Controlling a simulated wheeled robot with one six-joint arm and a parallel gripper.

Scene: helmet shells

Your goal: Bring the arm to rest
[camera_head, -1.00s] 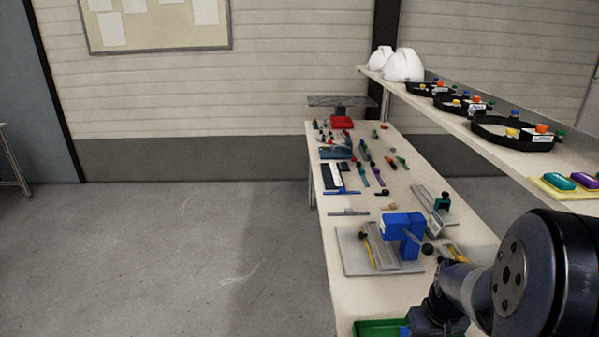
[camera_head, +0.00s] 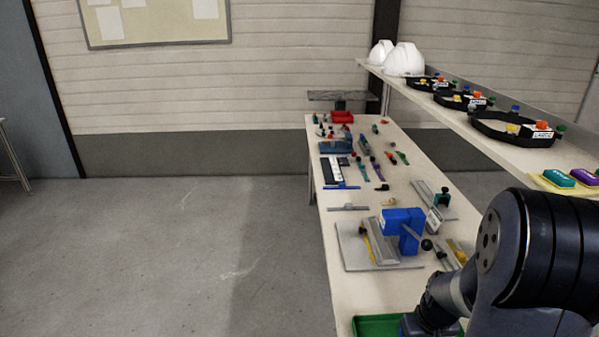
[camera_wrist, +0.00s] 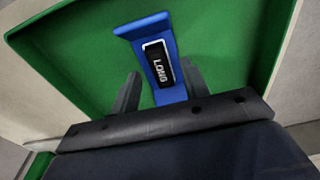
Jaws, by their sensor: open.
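My gripper (camera_wrist: 160,90) shows in the wrist view with its two dark fingers apart. A blue piece with a black label reading "LONG" (camera_wrist: 160,65) lies in a green tray (camera_wrist: 75,50), ahead of and partly between the fingers. I cannot tell whether the fingers touch it. In the head view my arm comes in at the lower right and bends down over the green tray (camera_head: 375,325). The gripper itself is hidden there behind the arm and the frame edge.
A blue fixture (camera_head: 402,226) on a grey plate (camera_head: 355,250) stands on the workbench (camera_head: 335,285) just beyond my arm. Small tools lie farther back. A shelf (camera_head: 470,128) along the right holds white helmet shells (camera_head: 404,60) and black rings (camera_head: 510,130). The floor at left is clear.

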